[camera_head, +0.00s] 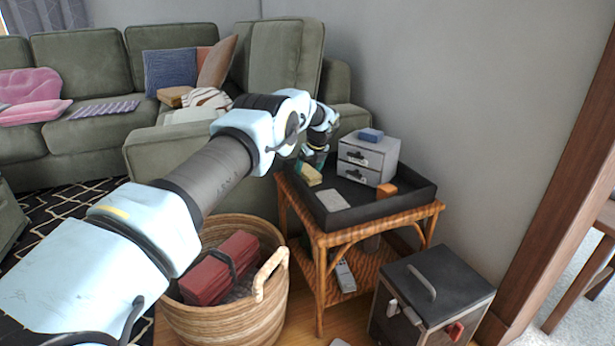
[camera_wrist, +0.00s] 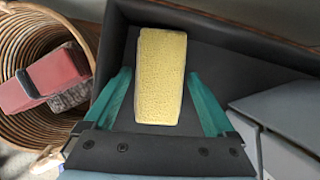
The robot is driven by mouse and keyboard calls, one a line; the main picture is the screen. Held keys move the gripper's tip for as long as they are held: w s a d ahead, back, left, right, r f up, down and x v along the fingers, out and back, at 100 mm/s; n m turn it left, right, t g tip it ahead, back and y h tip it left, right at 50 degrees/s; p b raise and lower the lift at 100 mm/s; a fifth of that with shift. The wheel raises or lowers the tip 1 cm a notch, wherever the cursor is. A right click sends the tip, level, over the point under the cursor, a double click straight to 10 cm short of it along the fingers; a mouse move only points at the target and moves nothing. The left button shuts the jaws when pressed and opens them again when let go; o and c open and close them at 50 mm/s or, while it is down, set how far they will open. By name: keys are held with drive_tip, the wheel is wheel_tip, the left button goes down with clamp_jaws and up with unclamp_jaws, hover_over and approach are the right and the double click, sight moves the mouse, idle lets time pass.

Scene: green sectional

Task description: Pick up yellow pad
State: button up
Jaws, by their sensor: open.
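The yellow pad (camera_wrist: 160,75) lies on the floor of a black tray, with its long side running away from my gripper. It also shows in the head view as a small yellow block (camera_head: 310,175) at the left end of the black tray (camera_head: 415,197). My gripper (camera_wrist: 158,95) is open, with one teal finger on each side of the pad. I see a gap between each finger and the pad. In the head view my gripper (camera_head: 314,160) is over the tray's left end, partly hidden by the arm.
A small grey drawer box (camera_head: 385,152) with a blue block (camera_head: 371,135) on top stands in the tray, near an orange block (camera_head: 386,190) and a grey flat piece (camera_head: 333,200). A wicker basket (camera_head: 225,315) holds a red bundle. A wall stands behind the wicker table.

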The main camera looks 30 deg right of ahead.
sight(309, 171)
drive_tip(key=shift+c, duration=0.2)
drive_tip(key=c, duration=1.1)
drive_tip(key=shift+s+r+p, duration=0.2)
drive_tip(key=shift+r+p, duration=0.1)
drive_tip(key=shift+r, duration=0.4)
wheel_tip(309, 171, up, 6)
drive_tip(key=shift+f+p, duration=0.15)
drive_tip(key=shift+p, duration=0.5)
drive_tip(key=s, duration=0.6)
drive_tip(key=s+a+p, duration=0.1)
drive_tip(key=s, duration=0.6)
drive_tip(key=s+a, duration=0.1)
drive_tip(key=s, duration=0.5)
drive_tip(key=shift+s+a, duration=0.25)
